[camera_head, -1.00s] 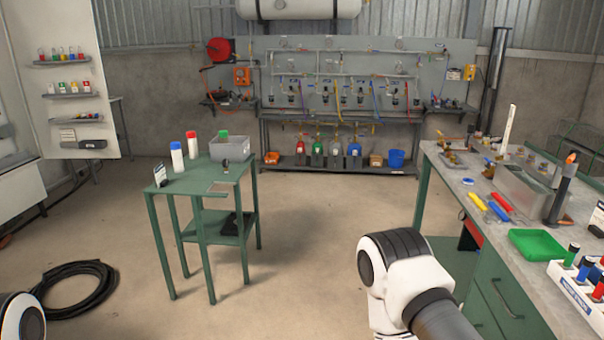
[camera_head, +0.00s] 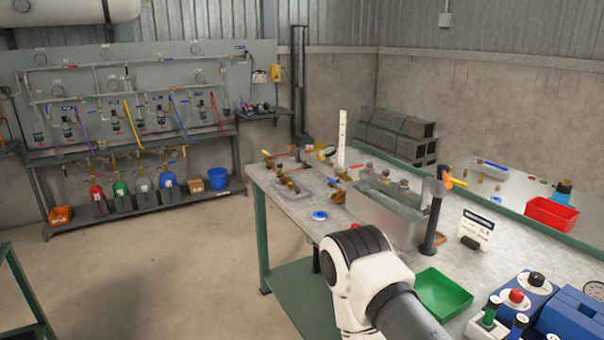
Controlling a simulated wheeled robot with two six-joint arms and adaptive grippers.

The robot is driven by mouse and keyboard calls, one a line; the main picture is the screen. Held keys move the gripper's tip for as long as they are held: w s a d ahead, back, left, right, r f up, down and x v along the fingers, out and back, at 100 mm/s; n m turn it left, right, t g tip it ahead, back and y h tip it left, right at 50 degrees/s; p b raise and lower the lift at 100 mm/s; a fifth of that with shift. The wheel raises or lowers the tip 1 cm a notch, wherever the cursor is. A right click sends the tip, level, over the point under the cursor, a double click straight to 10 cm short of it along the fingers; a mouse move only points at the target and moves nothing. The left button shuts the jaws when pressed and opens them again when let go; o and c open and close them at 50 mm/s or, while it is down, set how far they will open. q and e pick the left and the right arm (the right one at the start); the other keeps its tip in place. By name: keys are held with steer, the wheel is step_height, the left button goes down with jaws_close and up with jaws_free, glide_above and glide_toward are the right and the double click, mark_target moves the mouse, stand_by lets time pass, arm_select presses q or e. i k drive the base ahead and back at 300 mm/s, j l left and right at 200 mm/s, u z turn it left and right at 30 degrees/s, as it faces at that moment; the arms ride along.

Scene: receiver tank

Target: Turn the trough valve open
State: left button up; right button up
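A grey metal trough (camera_head: 410,232) stands on the workbench (camera_head: 290,205) at centre right. Beside its right end rises a dark upright post (camera_head: 433,225) with a brass-coloured fitting and an orange handle (camera_head: 455,182) near its top. Several small brass valves lie or stand around the trough, and I cannot tell for certain which one is the trough valve or how far it is turned. Part of my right arm covers the bench's near edge. Neither of my grippers is in view.
A green tray (camera_head: 443,293), a small sign (camera_head: 476,230) and blue cases (camera_head: 530,300) sit on the near right of the bench. A red bin (camera_head: 551,213) is farther back. A hose panel (camera_head: 120,95) stands at the left wall. The floor between is clear.

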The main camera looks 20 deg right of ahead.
mark_target(330, 179)
steer(key=i+j+z, duration=0.15)
steer(key=i+z, duration=0.3)
steer(key=i+j+z, duration=1.3)
steer(key=j+z, duration=0.2)
steer(key=z, duration=0.15)
steer(key=i+j+z, duration=0.1)
steer(key=z, duration=0.25)
steer(key=j, duration=0.1)
